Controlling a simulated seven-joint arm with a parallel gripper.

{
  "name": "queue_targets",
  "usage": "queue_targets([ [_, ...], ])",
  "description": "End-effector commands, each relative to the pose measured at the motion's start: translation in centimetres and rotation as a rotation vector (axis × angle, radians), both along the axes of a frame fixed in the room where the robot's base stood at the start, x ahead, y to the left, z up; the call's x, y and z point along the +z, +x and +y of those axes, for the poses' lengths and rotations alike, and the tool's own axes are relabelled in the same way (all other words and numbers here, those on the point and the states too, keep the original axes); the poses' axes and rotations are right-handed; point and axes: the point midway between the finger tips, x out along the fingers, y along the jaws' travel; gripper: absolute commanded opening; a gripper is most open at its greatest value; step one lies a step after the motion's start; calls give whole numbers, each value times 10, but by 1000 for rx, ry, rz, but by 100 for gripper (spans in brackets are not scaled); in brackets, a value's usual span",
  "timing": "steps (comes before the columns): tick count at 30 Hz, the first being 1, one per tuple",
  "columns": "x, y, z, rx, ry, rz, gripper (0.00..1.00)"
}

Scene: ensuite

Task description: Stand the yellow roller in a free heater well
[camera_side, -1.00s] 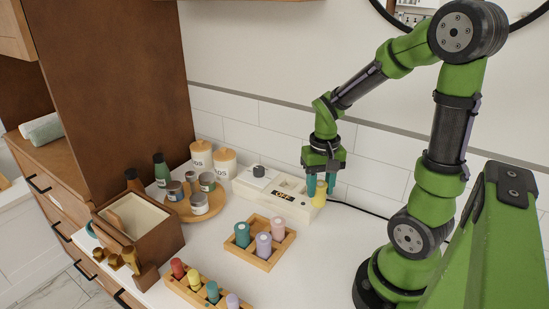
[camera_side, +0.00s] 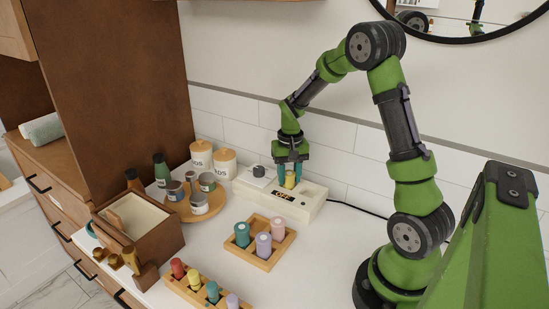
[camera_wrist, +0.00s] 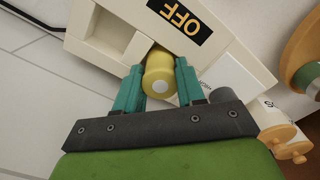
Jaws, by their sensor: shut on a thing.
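My gripper (camera_side: 290,177) is shut on the yellow roller (camera_side: 289,181), with a teal finger on either side of it. In the wrist view, the roller (camera_wrist: 158,76) shows its pale round end between the fingers (camera_wrist: 160,82). The white heater (camera_side: 305,209) stands against the tiled wall, and the roller is upright at an opening near its middle. How deep the roller sits in that well is hidden. Another square well (camera_wrist: 112,38) shows empty in the wrist view, beside the roller. The heater's dark panel (camera_wrist: 181,16) reads OFF.
A wooden rack (camera_side: 264,262) holds teal, lavender and pink rollers in front of the heater. A round tray (camera_side: 183,212) with jars and a wooden box (camera_side: 165,245) stand left.

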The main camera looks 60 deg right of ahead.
Motion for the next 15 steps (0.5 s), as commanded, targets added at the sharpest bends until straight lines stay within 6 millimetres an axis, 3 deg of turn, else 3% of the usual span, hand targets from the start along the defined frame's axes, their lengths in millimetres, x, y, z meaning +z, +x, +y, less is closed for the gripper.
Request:
queue_targets([
  [10,-3,0,0,0,0,0,8],
  [11,-3,0,0,0,-1,-1,42],
  [15,-3,0,0,0,-1,-1,63],
])
